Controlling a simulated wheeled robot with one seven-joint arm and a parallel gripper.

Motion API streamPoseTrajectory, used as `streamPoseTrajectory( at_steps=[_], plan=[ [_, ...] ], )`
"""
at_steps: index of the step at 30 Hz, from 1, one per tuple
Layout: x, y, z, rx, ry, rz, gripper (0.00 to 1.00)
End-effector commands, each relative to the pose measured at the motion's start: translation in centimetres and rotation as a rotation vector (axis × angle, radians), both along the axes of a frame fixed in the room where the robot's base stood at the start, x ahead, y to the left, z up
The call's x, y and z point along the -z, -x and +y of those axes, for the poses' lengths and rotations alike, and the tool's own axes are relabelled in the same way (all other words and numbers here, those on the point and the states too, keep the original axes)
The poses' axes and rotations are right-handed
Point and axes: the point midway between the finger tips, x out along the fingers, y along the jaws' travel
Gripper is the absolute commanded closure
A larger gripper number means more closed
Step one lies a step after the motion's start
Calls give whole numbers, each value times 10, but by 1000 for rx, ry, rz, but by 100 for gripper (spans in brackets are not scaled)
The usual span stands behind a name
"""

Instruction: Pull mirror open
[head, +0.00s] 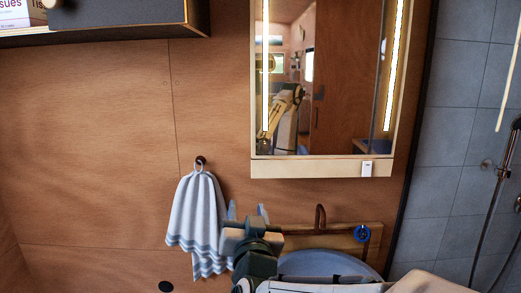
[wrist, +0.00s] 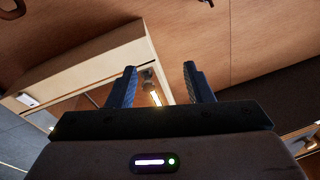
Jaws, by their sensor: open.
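The mirror (head: 343,90) is a wall cabinet with a pale wooden frame and two vertical light strips, at the upper right of the head view. Its face looks flush with the frame. A small white piece (head: 367,169) sits on its lower rail. My gripper (head: 248,211) is open and empty, below and left of the mirror's lower left corner, apart from it in the picture. In the wrist view the gripper's fingers (wrist: 160,85) point up, with the mirror's wooden frame (wrist: 95,62) beyond and to the left. I cannot tell the exact distance between them.
A striped towel (head: 197,222) hangs on a hook left of my gripper. A basin (head: 325,264) with a dark tap (head: 320,214) lies below the mirror. A dark shelf (head: 120,22) is at upper left. A tiled shower area (head: 455,130) is at right. Wall between shelf and mirror is clear.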

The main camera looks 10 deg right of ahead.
Motion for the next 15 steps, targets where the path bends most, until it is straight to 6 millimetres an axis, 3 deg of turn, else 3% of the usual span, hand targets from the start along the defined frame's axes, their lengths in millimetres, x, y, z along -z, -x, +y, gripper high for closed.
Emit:
streamPoseTrajectory(
  at_steps=[6, 11, 15],
  plan=[
    [-34, 13, -14, 148, -1, -191, 54],
    [-44, 19, -20, 200, 1, -250, 54],
    [-50, 11, -24, 210, 1, -258, 54]
  ],
)
